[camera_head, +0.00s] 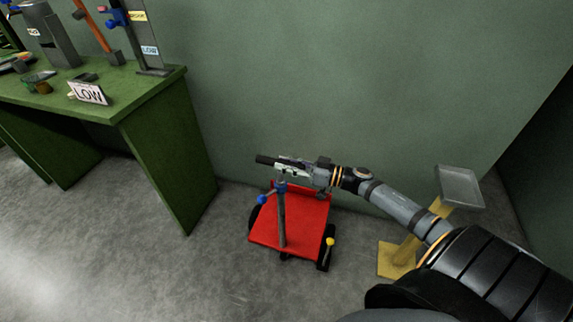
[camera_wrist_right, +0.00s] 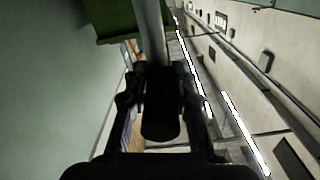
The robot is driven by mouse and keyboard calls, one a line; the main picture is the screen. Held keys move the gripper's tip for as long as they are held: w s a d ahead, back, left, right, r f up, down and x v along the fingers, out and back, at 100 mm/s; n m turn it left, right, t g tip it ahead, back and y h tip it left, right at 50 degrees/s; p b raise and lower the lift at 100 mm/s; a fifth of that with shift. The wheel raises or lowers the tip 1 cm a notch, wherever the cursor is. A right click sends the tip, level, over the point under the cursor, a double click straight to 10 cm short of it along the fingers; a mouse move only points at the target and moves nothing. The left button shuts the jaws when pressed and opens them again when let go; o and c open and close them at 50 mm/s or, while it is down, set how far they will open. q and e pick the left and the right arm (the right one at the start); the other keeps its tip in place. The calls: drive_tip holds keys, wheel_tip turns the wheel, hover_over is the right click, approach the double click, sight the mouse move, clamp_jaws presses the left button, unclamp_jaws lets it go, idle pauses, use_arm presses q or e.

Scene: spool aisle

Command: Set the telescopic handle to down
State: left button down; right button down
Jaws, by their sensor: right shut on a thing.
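The telescopic handle (camera_head: 282,222) is a grey upright post on a small red cart (camera_head: 312,222). A blue collar sits near the top of the post, with a blue knob (camera_head: 262,199) to its left. A dark bar (camera_head: 266,160) shows at the top, by the fingers. My right gripper (camera_head: 291,168) reaches in from the right and is shut at the top of the handle. In the right wrist view, a dark grip (camera_wrist_right: 160,105) lies between the two fingers, with a grey tube running away from it. The gripper hides part of the handle's top. My left gripper is not in view.
A yellow stand with a grey tray (camera_head: 460,187) is at the right, behind my arm. The cart has a yellow-knobbed lever (camera_head: 329,242). A green wall is behind.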

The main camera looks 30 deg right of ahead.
drive_tip(key=shift+s+f, duration=0.1)
drive_tip(key=shift+f, duration=0.2)
drive_tip(key=c, duration=1.1)
unclamp_jaws()
drive_tip(key=shift+d, duration=0.1)
drive_tip(key=v, duration=0.6)
drive_tip(key=shift+s, duration=0.15)
drive_tip(key=shift+s+d, duration=0.35)
drive_tip(key=shift+d, duration=0.1)
